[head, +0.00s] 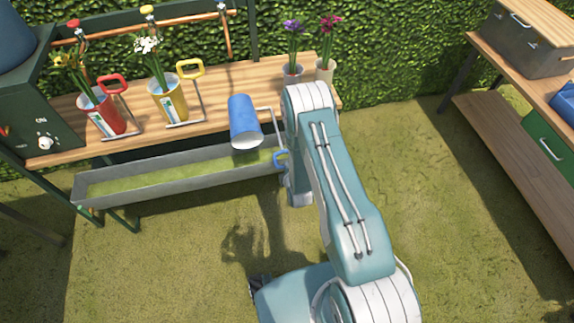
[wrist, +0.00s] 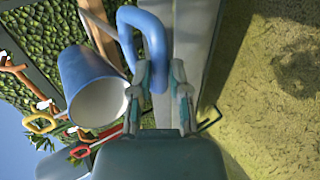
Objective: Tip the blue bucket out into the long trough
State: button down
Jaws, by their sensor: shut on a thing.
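The blue bucket (head: 243,115) hangs in the air over the right part of the long grey trough (head: 150,187), in front of the bench. It is tipped well over, with its open mouth low and facing the head camera. In the wrist view the bucket (wrist: 85,82) shows a pale inside, and I see no contents in it. My gripper (wrist: 160,80) is shut on the bucket's blue handle (wrist: 148,35). In the head view my arm hides most of the gripper. The trough's inside looks greenish; I cannot tell whether it holds water.
A red bucket (head: 104,118) and a yellow bucket (head: 170,103) with flowers stand on the wooden bench (head: 215,112). Two small flower pots stand at its right end, close behind my arm. Another table (head: 510,130) is at the right.

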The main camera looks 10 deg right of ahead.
jog(key=shift+s+f, duration=0.35)
jog(key=shift+f, duration=0.05)
jog(key=c, duration=0.6)
grip_release()
jog(key=shift+r, duration=0.1)
jog(key=shift+r, duration=0.1)
jog(key=v, duration=1.1)
jog(key=shift+s, duration=0.35)
jog(key=shift+r, duration=0.1)
